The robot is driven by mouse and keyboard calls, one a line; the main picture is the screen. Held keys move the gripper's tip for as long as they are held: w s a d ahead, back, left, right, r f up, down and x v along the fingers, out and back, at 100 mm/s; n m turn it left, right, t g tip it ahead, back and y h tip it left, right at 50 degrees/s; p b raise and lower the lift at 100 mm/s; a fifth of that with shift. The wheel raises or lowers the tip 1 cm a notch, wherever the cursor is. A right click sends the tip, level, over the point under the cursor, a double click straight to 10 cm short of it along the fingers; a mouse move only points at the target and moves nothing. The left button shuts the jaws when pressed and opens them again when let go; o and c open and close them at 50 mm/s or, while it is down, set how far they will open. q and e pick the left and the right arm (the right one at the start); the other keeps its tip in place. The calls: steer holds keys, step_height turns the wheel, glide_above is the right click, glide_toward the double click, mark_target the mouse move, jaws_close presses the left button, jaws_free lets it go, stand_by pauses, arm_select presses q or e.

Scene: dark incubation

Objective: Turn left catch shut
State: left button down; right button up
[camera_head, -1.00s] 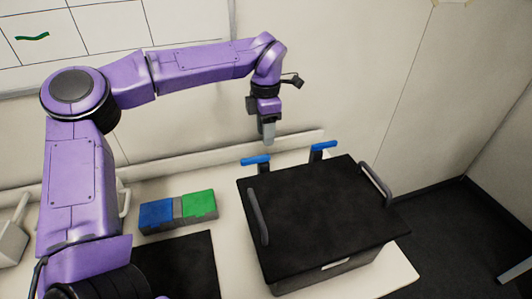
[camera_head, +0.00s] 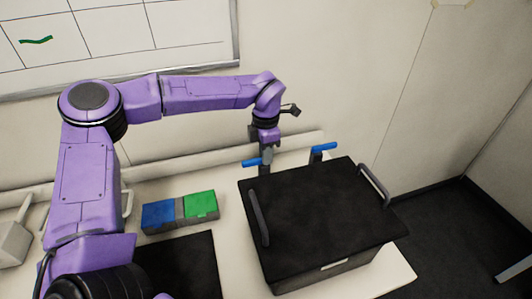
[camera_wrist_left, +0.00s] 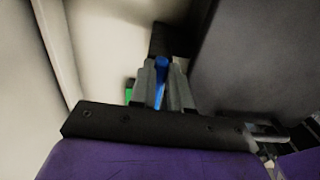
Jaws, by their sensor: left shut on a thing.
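The black box (camera_head: 320,215) stands on the white table with its dark lid on. Two blue-handled catches stand at its back edge. The left catch (camera_head: 249,162) is at the box's back left corner, and the right catch (camera_head: 324,147) is farther right. My left gripper (camera_head: 265,160) points down at the left catch and is shut on its blue handle. In the left wrist view the blue handle (camera_wrist_left: 161,72) lies between the two grey fingers of the left gripper (camera_wrist_left: 163,80). My right gripper is not in view.
Grey handles (camera_head: 259,218) and (camera_head: 373,185) stand up at the lid's left and right sides. A blue block (camera_head: 158,215) and a green block (camera_head: 200,205) sit in a grey holder left of the box. A dark mat (camera_head: 185,265) lies in front of them. The wall is close behind.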

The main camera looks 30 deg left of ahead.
arm_select(q)
steer(key=shift+n, duration=0.3)
steer(key=n+b, duration=0.2)
steer(key=n, duration=0.1)
steer(key=shift+w+a+f+n, duration=0.1)
steer(key=shift+n, duration=0.2)
steer(key=n+b, duration=0.2)
steer(key=n, duration=0.2)
steer(key=shift+a+n+b, duration=0.15)
steer(key=shift+n+b, duration=0.15)
steer(key=shift+b, duration=0.05)
steer(key=n+b, duration=0.4)
steer(key=n, duration=0.1)
steer(key=shift+a, duration=0.1)
steer(key=shift+a+n+b, duration=0.1)
steer(key=shift+n+b, duration=1.3)
steer(key=shift+n, duration=0.6)
steer(key=shift+r, duration=0.2)
steer(key=c, duration=1.1)
jaws_free()
